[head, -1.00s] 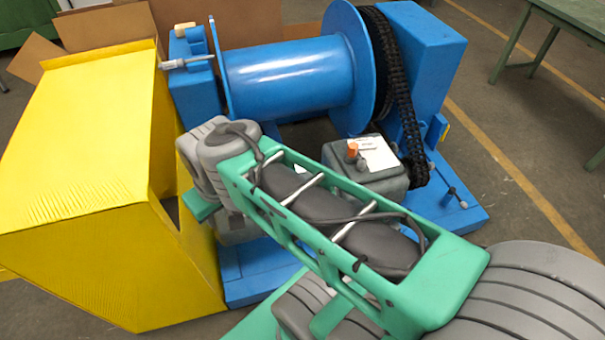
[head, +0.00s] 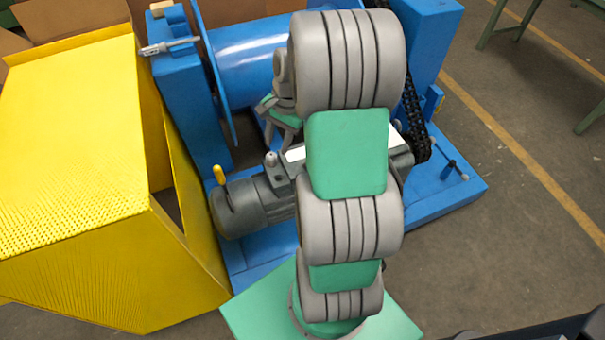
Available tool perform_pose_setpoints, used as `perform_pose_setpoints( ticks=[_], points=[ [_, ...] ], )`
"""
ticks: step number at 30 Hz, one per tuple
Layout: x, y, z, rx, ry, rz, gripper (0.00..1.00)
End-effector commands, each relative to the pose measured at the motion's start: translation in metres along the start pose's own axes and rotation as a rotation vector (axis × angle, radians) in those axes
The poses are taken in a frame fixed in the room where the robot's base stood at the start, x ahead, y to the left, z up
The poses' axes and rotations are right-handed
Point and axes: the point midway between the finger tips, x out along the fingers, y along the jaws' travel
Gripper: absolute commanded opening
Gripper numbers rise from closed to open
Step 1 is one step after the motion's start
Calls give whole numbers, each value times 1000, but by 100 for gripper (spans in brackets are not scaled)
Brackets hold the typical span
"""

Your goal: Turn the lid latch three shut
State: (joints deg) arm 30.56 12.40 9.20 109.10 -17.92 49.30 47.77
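The dark grey gear motor (head: 258,205) lies on the blue base in front of the drum. A yellow-tipped lever (head: 219,175) stands up at its left end, and a grey knob (head: 271,160) stands farther right on it. I cannot tell which part is lid latch three. A white label (head: 296,153) shows on the housing, partly covered by my arm. My gripper (head: 277,118) is above and behind the housing, in front of the blue drum. It is small and partly hidden by my arm, so its opening is unclear.
A yellow guard box (head: 75,150) stands at the left. The blue drum (head: 243,60) and a black chain (head: 414,115) are behind my arm. A small lever (head: 450,166) stands on the blue base (head: 440,200) at the right.

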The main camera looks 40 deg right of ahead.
Motion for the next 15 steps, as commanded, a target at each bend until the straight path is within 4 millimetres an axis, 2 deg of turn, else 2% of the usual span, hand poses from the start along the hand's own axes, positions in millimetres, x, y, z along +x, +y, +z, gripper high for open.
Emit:
perform_pose_setpoints(
  ticks=[1,3,6,10,15],
  points=[
    [23,14,-25,129,-37,-2,36],
    [49,31,-53,296,-83,-12,36],
    [82,55,-83,497,-137,-25,36],
    [108,76,-102,655,-183,-34,36],
    [125,81,-104,705,-199,-35,36]
  ],
)
